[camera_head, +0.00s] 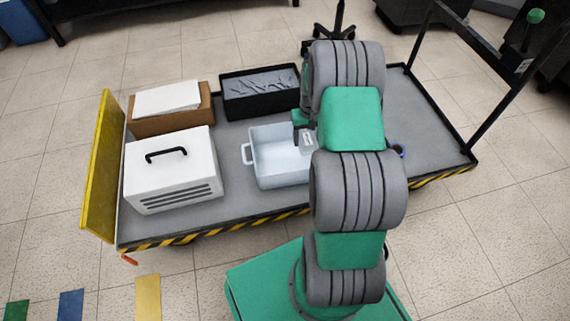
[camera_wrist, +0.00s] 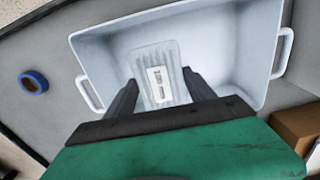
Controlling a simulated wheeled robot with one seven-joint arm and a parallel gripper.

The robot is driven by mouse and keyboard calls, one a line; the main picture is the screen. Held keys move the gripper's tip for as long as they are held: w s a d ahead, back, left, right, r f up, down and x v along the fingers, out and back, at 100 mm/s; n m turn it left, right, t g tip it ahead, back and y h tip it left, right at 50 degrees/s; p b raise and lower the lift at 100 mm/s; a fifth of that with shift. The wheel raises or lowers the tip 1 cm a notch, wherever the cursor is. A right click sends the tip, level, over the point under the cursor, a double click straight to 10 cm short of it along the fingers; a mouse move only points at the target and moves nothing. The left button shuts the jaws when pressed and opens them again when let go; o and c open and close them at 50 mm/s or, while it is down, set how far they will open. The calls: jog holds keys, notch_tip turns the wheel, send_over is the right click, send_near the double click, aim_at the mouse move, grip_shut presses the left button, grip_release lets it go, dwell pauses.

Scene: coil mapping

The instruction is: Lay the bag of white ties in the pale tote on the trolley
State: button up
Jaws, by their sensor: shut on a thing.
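The pale tote (camera_head: 268,166) stands on the trolley, its near side and left handle showing in the head view. It also shows in the wrist view (camera_wrist: 215,48), with a handle at each end. The bag of white ties (camera_wrist: 158,75) is a clear bag with a white label, between the two dark fingers of my gripper (camera_wrist: 157,84). My gripper is shut on the bag and holds it over the inside of the tote. In the head view a bit of the bag (camera_head: 306,141) shows beside my arm. I cannot tell whether the bag touches the tote floor.
On the trolley (camera_head: 225,215) are a white case (camera_head: 172,172) with a black handle, a cardboard box (camera_head: 172,122) and a black bin (camera_head: 258,107) behind the tote. A blue roll (camera_wrist: 33,82) lies beside the tote. The trolley's right end has free room.

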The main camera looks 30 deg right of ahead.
jog(key=b, duration=0.4)
send_near(278, 163)
jog(key=shift+s+d+f, duration=0.35)
jog(key=shift+d+f, duration=0.4)
jog(key=shift+d, duration=0.05)
jog(key=f+b, duration=0.1)
jog(key=a+f+b, duration=0.1)
jog(key=f, duration=0.1)
jog(key=f+b, duration=0.1)
jog(key=f, duration=0.1)
jog(key=shift+w+a+f, duration=0.1)
jog(key=shift+w+a, duration=0.25)
jog(key=shift+r, duration=0.2)
jog(key=shift+f, duration=0.2)
jog(key=o, duration=1.4)
